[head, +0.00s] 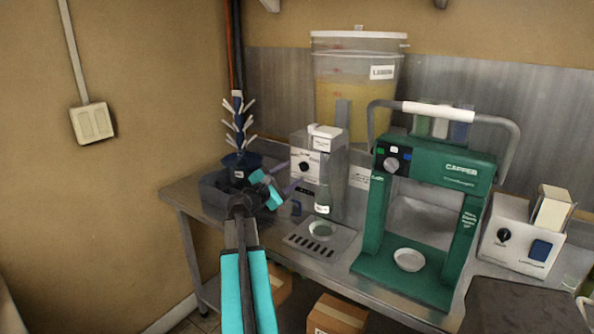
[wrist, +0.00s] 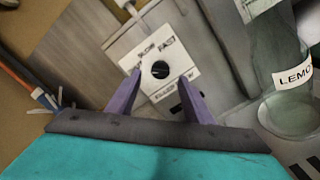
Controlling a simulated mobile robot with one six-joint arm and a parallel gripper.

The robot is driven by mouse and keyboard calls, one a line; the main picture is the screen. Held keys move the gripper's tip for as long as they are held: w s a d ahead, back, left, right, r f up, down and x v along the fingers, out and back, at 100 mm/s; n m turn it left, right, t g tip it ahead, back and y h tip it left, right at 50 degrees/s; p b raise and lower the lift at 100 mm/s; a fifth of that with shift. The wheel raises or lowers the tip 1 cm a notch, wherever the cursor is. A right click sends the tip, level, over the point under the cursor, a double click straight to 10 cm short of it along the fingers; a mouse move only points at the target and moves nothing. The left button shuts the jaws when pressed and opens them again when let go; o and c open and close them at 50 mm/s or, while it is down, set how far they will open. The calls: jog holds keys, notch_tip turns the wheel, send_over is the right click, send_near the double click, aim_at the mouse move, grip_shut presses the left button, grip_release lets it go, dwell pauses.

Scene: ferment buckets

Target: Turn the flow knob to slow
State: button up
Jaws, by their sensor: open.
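The flow knob (head: 304,167) is a small black round knob on the white front panel of the grey filling machine (head: 328,150). In the wrist view the knob (wrist: 160,69) sits on a white plate printed with SLOW at its upper left and FAST at its upper right. A faint pale mark crosses the knob, but its pointing direction is too small to read surely. My gripper (head: 291,188) is at the left of the machine's front. In the wrist view its purple fingers (wrist: 160,84) are open, either side of and below the knob, apart from it.
A bottle (wrist: 284,85) labelled LEMO stands right of the panel. The green capper (head: 440,170) stands further right, with a white knobbed box (head: 520,240) beyond it. A grey bin (head: 213,193) and bottle drying rack (head: 238,125) are at the left. A large bucket (head: 340,85) stands behind.

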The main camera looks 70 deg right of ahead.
aim_at(301, 168)
jog(key=shift+p+x, duration=0.35)
jog(key=shift+x, duration=1.85)
jog(key=shift+c, duration=0.4)
jog(key=c, duration=1)
jog(key=shift+o, duration=0.2)
jog(key=shift+s+a+f, duration=0.1)
